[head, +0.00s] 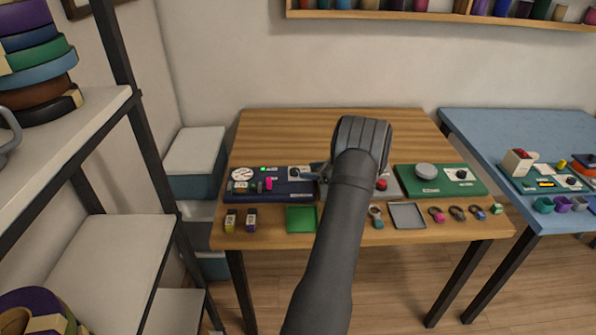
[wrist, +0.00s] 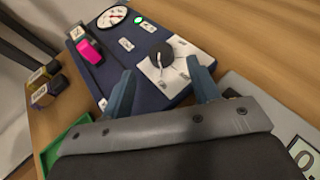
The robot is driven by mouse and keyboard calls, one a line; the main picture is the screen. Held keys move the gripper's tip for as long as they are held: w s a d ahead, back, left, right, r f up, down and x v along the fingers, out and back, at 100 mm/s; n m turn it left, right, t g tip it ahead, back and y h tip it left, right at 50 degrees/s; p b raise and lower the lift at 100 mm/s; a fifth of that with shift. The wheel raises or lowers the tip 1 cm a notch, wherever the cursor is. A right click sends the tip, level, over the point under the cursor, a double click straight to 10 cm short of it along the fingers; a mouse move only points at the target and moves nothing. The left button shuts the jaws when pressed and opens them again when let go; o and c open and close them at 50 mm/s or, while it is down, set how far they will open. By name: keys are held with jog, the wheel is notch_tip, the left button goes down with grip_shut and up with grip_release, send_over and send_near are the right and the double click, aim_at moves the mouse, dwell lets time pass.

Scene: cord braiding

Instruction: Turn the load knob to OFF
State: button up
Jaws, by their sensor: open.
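The load knob (wrist: 160,55) is a round black knob with a light pointer line, on a white plate (wrist: 185,47) of the dark blue panel (wrist: 122,75). In the head view the knob (head: 295,174) shows at the right part of the blue panel (head: 285,198), just left of my arm. My gripper (wrist: 163,92) is open and empty, its two blue-grey fingers pointing at the panel, one on each side in front of the knob. I cannot tell whether they touch it. The plate's small lettering is too blurred to read.
The blue panel also carries a round gauge (wrist: 112,15), a lit green lamp (wrist: 138,20) and a pink switch (wrist: 90,50). A green tray (head: 301,219) lies in front, with small blocks (head: 251,218) to its left. A green panel (head: 440,180) stands at the right.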

aim_at(296, 170)
jog(key=x, duration=0.6)
jog(key=shift+w+a, duration=0.1)
jog(key=shift+c, duration=0.5)
jog(key=c, duration=0.9)
jog(key=shift+w+n+g+y, duration=0.15)
jog(key=shift+n+g+y, duration=0.75)
jog(key=shift+n+g, duration=0.75)
jog(key=o, duration=1)
